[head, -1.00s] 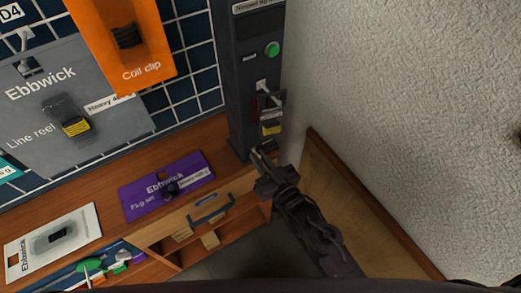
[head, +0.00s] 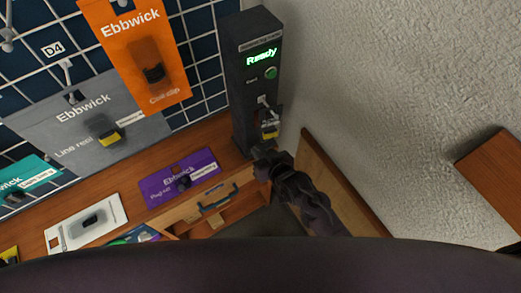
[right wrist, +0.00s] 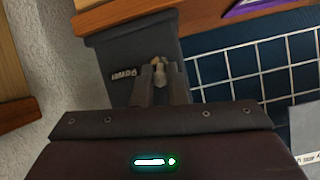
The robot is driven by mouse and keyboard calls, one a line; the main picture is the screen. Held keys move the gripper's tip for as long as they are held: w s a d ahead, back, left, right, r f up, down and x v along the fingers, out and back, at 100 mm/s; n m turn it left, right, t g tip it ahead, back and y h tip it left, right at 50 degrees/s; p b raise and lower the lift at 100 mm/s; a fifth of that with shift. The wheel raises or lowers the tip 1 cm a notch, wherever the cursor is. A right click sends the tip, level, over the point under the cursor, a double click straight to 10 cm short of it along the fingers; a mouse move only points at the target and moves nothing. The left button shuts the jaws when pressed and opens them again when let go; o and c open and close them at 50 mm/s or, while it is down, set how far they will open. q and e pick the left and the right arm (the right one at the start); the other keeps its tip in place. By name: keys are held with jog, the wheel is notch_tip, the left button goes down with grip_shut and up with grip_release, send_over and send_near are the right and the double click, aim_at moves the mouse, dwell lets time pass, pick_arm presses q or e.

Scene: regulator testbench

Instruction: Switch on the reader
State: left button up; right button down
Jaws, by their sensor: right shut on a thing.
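The reader (head: 241,95) is a dark upright tower at the end of the bench. Its display (head: 261,57) shows "Ready" in green, with a round green button (head: 270,73) below. My right gripper (head: 262,157) is low at the reader's side in the head view. In the right wrist view, my right gripper (right wrist: 154,85) is shut on a small pale switch (right wrist: 158,62) beside the "Power" label (right wrist: 124,73) on the reader. The fingers hide part of the switch. My left gripper is out of view.
A small package with a yellow part (head: 270,129) hangs on the reader's front. Ebbwick cards, including a purple one (head: 179,176) and a white one (head: 87,222), lie on the bench. An open drawer (head: 232,208) is below. A rough wall (head: 400,80) stands at right.

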jog(key=c, duration=1.5)
grip_release()
jog(key=shift+o, duration=0.2)
jog(key=b+v, duration=0.1)
jog(key=v, duration=0.6)
jog(key=shift+s+d+r, duration=0.15)
jog(key=shift+s+d, duration=0.1)
jog(key=shift+s, duration=0.05)
